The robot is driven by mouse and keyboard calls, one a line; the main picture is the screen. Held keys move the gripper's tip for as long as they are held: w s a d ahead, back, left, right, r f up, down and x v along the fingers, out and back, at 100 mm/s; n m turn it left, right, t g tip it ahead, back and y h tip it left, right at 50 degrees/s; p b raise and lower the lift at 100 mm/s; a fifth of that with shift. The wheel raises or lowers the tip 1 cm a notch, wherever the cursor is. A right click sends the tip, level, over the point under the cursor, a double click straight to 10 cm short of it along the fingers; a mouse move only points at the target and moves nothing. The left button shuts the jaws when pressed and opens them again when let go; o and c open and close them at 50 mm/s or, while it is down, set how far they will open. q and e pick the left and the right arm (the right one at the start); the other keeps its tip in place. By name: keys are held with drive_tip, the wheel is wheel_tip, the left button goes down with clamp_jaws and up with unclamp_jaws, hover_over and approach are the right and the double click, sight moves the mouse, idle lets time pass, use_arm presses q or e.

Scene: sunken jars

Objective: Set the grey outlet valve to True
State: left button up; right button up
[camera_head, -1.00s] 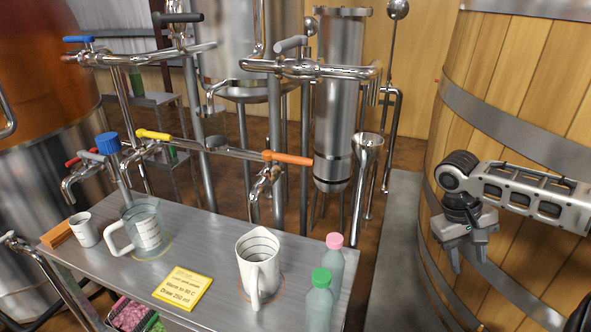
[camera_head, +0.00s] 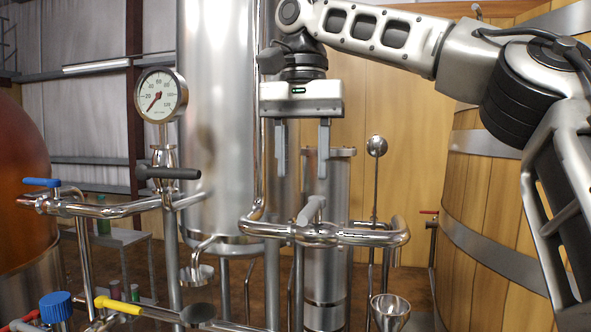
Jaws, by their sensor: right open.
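A light grey valve handle (camera_head: 311,209) sits on the horizontal steel pipe (camera_head: 345,236) in the middle of the view, angled toward me. My right gripper (camera_head: 302,173) reaches in from the upper right and points down, with its fingers apart and empty. In the picture its fingertips are just above the grey handle; I cannot tell the gap in depth, and I see no contact. A dark grey handle (camera_head: 172,172) lies level below the gauge to the left. My left gripper is not in view.
A round dial gauge (camera_head: 161,95) stands at left. A blue handle (camera_head: 41,182) and a yellow handle (camera_head: 118,305) are on pipes at left. A steel funnel (camera_head: 390,310) is below the pipe. A wooden vat (camera_head: 490,200) fills the right.

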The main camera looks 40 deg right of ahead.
sight(308, 206)
drive_tip(key=shift+s+a+f, duration=0.1)
drive_tip(key=shift+s+f, duration=0.45)
drive_tip(key=shift+s, duration=0.15)
wheel_tip(308, 206, down, 3)
drive_tip(key=shift+r, duration=0.1)
drive_tip(key=shift+f, duration=0.8)
drive_tip(key=shift+f+b, duration=0.55)
drive_tip(key=shift+f, duration=0.35)
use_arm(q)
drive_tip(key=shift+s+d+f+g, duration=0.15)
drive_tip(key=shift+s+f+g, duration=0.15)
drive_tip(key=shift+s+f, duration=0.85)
use_arm(e)
drive_tip(key=shift+w, duration=0.1)
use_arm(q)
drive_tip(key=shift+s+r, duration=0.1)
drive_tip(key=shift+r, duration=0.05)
